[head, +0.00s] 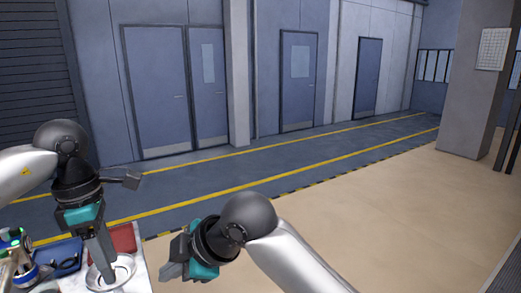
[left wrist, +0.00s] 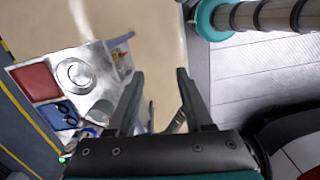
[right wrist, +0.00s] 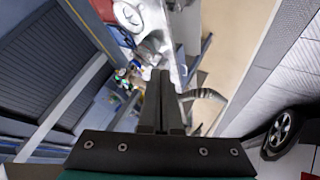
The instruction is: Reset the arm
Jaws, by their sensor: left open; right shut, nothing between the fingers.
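My left gripper (head: 108,278) points down in the head view, over the cart top near a round silver dish (head: 124,268). In the left wrist view its two fingers (left wrist: 160,73) stand wide apart with nothing between them. My right gripper (head: 168,270) is to the right of the cart in the head view, its arm bent in from the lower right. In the right wrist view its fingers (right wrist: 159,75) are pressed together and empty. Both grippers are clear of the cart's items in the wrist views.
The cart top (left wrist: 93,58) also holds a red tray (left wrist: 35,82), a blue tray (left wrist: 58,115) with something dark in it, and bottles (head: 20,255) at the left. Beige floor (head: 350,190) lies open to the right. Blue doors (head: 155,85) line the far wall.

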